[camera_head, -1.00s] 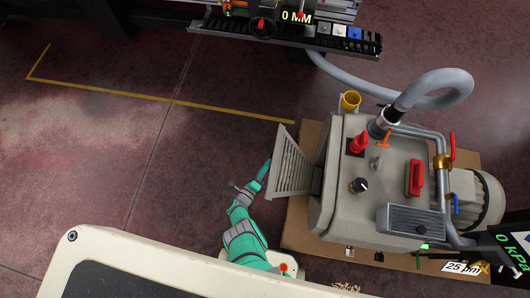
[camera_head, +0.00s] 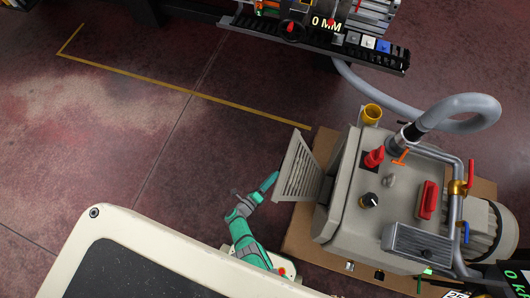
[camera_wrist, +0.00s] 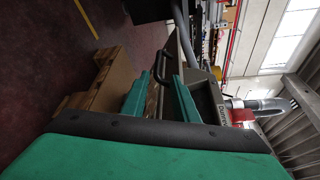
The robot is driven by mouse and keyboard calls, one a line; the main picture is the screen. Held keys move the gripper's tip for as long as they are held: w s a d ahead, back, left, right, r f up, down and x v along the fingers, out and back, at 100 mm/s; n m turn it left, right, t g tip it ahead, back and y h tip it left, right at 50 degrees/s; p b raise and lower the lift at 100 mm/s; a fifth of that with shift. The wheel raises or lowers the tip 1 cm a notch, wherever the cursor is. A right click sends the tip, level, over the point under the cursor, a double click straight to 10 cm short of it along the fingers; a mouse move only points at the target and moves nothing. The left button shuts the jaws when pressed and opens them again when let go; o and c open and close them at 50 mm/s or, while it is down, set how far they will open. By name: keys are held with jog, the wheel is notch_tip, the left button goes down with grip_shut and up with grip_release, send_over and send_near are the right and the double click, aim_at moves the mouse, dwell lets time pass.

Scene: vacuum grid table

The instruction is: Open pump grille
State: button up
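The pale grey slatted pump grille (camera_head: 300,170) stands swung out from the left side of the grey pump housing (camera_head: 352,226). My green gripper (camera_head: 270,182) is just left of the grille, near its outer face. In the wrist view, its two green fingers (camera_wrist: 160,97) are apart. A black handle (camera_wrist: 163,66) shows near and between the fingertips, next to the edge of a grey panel. I cannot tell whether the fingers touch the handle. The handle is not visible in the head view.
The pump stands on a brown base (camera_head: 302,228) with a grey hose (camera_head: 465,105), red handle (camera_head: 428,198) and grey motor (camera_head: 490,228) at right. A bench with a black rail (camera_head: 315,42) is at the back. Floor left of the grille is clear.

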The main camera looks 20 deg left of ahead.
jog(key=shift+v, duration=2.7)
jog(key=shift+r, duration=0.1)
jog(key=s+a+f, duration=0.1)
jog(key=s+a, duration=0.3)
jog(key=s, duration=0.7)
jog(key=shift+s+f, duration=0.3)
jog(key=shift+f, duration=0.05)
